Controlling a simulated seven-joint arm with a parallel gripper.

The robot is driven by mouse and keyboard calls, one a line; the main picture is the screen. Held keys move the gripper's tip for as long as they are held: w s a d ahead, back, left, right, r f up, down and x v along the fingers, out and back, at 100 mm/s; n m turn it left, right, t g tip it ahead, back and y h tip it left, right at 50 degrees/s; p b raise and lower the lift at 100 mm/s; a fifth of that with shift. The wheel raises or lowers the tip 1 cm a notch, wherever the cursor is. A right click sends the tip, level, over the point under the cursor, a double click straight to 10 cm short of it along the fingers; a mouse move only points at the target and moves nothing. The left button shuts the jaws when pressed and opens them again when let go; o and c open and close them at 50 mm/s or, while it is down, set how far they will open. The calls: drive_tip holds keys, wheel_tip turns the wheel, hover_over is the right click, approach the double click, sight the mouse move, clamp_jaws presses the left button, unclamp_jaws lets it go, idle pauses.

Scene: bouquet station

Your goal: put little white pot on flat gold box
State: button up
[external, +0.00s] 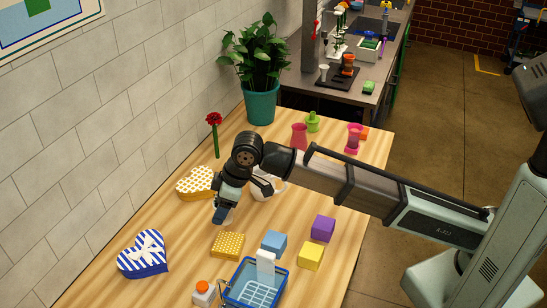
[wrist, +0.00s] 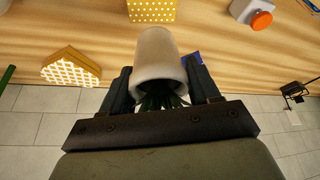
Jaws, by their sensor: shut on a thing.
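The little white pot (wrist: 158,55) is between the two fingers of my gripper (wrist: 159,82) in the wrist view, with green leaves showing at its open end. My gripper (external: 223,214) is shut on the pot and held above the table in the external view, where the arm mostly hides the pot. The flat gold box (external: 228,245), patterned with pale dots, lies on the table just in front of my gripper in the picture. It also shows at the top of the wrist view (wrist: 152,9), beyond the pot and apart from it.
A gold dotted heart box (external: 194,183) lies behind my gripper, and a blue-striped heart box (external: 143,256) at left. A blue basket (external: 256,284), an orange-button box (external: 203,292), and blue, yellow and purple blocks (external: 322,228) are nearby. A white jug (external: 268,188) stands beside the arm.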

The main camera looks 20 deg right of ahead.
drive_tip(key=shift+f, duration=4.5)
drive_tip(key=shift+f, duration=0.1)
drive_tip(key=o, duration=1.3)
drive_tip(key=shift+o, duration=0.2)
drive_tip(key=v, duration=1.2)
drive_tip(key=shift+d, duration=0.1)
